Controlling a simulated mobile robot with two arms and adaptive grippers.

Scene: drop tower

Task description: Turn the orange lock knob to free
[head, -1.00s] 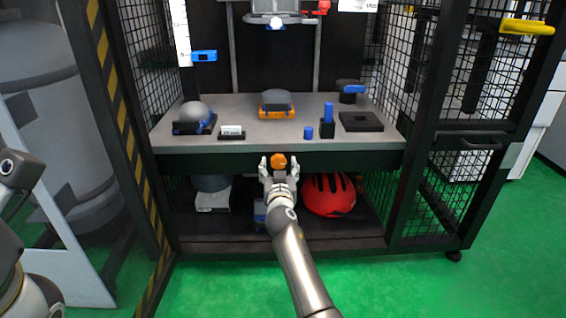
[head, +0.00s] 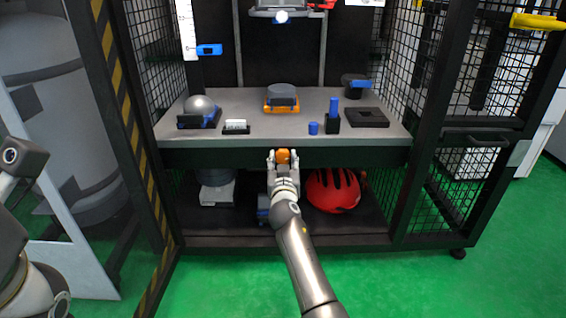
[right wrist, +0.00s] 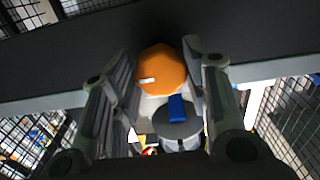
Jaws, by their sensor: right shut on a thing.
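The orange lock knob (head: 283,156) sits on the dark front face of the bench, below the tabletop edge. My right gripper (head: 283,160) is at the knob, with one finger on each side of it. In the right wrist view the orange knob (right wrist: 161,72) shows between the two fingers (right wrist: 163,85), with a short white mark on its left part. The right gripper is shut on the knob. My left arm shows at the left edge of the head view, and its gripper is out of view.
The grey bench top (head: 285,125) holds an orange-based block (head: 281,98), a grey dome (head: 200,107), a blue peg (head: 333,108) and a black square plate (head: 367,117). A red helmet (head: 333,190) lies on the lower shelf. A mesh door (head: 480,150) stands at the right.

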